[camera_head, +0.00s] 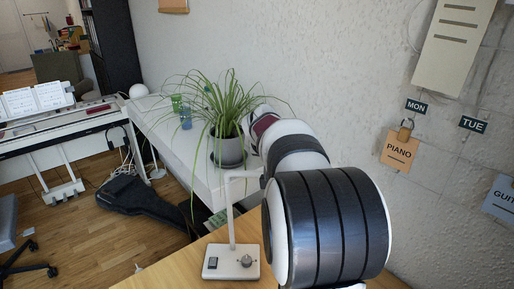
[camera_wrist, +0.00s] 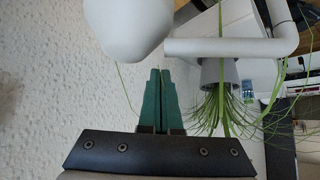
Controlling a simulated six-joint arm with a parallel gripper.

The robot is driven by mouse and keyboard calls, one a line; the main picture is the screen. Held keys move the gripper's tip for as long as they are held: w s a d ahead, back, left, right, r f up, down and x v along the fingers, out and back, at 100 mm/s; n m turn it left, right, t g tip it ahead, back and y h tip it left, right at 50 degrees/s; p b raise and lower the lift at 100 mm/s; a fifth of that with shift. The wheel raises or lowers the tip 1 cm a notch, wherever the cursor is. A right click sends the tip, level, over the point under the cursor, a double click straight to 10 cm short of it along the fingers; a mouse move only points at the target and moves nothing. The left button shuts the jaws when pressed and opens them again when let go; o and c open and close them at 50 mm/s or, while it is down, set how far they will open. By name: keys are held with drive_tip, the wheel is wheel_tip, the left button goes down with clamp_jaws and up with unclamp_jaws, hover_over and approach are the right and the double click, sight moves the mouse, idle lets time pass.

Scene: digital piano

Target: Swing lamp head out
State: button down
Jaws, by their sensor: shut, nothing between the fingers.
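In the head view a white desk lamp (camera_head: 231,262) stands on the wooden table, with a thin upright post and a short horizontal tube (camera_head: 243,173) running right. My own arm hides the lamp head there. In the wrist view the rounded white lamp head (camera_wrist: 125,28) is at the top, left of the white lamp tube (camera_wrist: 225,47). My gripper (camera_wrist: 160,72) shows in the wrist view with its green fingers together and empty. Its tips are just below the lamp head in the picture; I cannot tell whether they touch it. The head view hides my gripper behind my arm.
A potted spider plant (camera_head: 229,148) stands on the white surface behind the lamp, its leaves spreading wide. The textured wall (camera_head: 330,60) is close on the right, with a hanging PIANO tag (camera_head: 399,150). A digital piano (camera_head: 65,127) stands at the far left.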

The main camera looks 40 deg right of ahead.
drive_tip(key=shift+s+a+f, duration=0.25)
drive_tip(key=shift+s+a, duration=0.45)
drive_tip(key=shift+a, duration=0.25)
